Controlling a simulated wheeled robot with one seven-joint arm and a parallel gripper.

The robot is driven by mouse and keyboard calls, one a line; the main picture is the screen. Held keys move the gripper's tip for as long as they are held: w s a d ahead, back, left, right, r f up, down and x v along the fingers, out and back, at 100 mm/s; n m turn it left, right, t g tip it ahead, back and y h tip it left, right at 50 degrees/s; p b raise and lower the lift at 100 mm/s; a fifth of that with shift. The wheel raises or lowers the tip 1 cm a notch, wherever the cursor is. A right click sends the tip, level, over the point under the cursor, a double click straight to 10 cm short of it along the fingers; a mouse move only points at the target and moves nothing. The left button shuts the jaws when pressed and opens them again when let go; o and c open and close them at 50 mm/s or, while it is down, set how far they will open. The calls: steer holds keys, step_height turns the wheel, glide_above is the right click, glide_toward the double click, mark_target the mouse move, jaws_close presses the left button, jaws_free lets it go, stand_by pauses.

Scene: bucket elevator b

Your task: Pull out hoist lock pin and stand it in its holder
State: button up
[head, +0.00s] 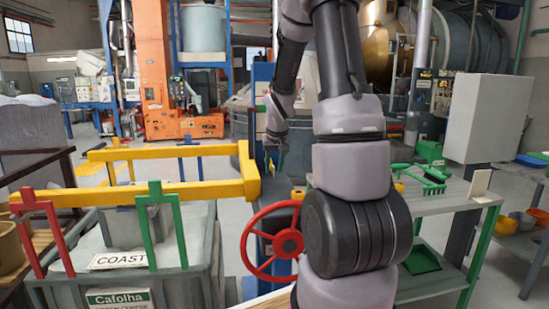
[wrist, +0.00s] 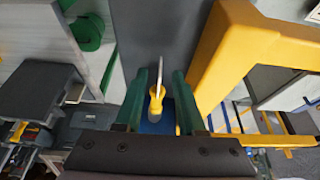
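My gripper (wrist: 160,80) is open in the wrist view, its two dark green fingers apart. A small yellow piece with a thin pale shaft (wrist: 157,95), possibly the hoist lock pin, shows between the fingers. Gaps show beside it, and I see no firm grip on it; its depth is hard to judge. In the head view my gripper (head: 275,145) hangs beside the end of the yellow frame, and the pin cannot be made out there. A small yellow piece (head: 298,192) shows above the red handwheel (head: 274,240), partly hidden by my arm. I cannot identify the holder.
The yellow frame (head: 130,192) spans the grey bin at left, close to my gripper; it also fills the right of the wrist view (wrist: 235,50). A bench with green items (head: 425,178) stands right of my arm. A grey box (head: 488,118) stands beyond.

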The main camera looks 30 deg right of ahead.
steer(key=shift+w+d+f, duration=0.1)
steer(key=shift+w+f, duration=0.05)
steer(key=shift+f, duration=0.3)
jaws_close()
stand_by(1.2)
